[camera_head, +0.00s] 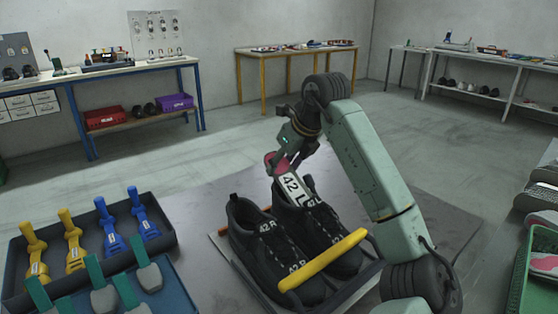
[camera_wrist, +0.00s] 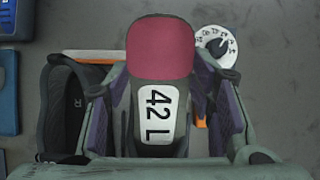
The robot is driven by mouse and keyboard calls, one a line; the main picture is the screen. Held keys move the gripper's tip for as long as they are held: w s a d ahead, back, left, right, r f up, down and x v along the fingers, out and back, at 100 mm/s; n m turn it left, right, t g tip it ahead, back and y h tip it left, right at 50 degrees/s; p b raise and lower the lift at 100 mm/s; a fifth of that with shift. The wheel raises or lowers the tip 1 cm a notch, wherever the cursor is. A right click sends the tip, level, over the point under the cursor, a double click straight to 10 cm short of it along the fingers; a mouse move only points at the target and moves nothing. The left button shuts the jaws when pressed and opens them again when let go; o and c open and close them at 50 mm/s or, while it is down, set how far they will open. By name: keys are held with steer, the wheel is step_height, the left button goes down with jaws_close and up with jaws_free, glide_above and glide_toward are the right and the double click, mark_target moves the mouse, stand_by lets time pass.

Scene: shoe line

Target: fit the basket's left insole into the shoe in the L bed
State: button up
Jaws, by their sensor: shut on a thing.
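My gripper (camera_head: 288,160) is shut on an insole (camera_head: 292,184) with a dark red heel and a white "42 L" label. The insole hangs tilted over the opening of the right-hand black shoe (camera_head: 322,236), which stands in the bed. From here I cannot tell how far its lower end is inside the collar. In the wrist view the insole (camera_wrist: 160,52) lies between my two fingers (camera_wrist: 163,100), its label facing the camera. The other shoe (camera_head: 262,250), marked "42 R", stands to the left.
A yellow bar (camera_head: 323,260) crosses over both shoes. A green basket (camera_head: 519,268) is at the right edge. A white dial (camera_wrist: 216,43) lies close to the insole's heel.

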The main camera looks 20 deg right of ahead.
mark_target(292, 188)
steer(key=shift+g, duration=0.4)
steer(key=shift+s+d+f+b, duration=0.25)
steer(key=shift+s+d+f, duration=0.05)
steer(key=shift+s, duration=0.45)
steer(key=shift+s+d+f+b, duration=0.25)
steer(key=shift+s+d+f, duration=0.1)
steer(key=shift+s, duration=0.4)
steer(key=shift+s+d+f+b, duration=0.25)
steer(key=shift+s+f, duration=0.05)
steer(key=shift+s, duration=0.45)
steer(key=shift+f+g+h, duration=0.3)
steer(key=shift+f+g, duration=0.1)
steer(key=shift+f, duration=0.25)
steer(key=o, duration=1.1)
steer(key=shift+o, duration=0.2)
steer(key=shift+r+p, duration=0.15)
steer(key=shift+p, duration=0.2)
steer(key=shift+r+p, duration=0.9)
steer(key=shift+r, duration=0.45)
step_height(292, 188, up, 7)
steer(key=p, duration=0.5)
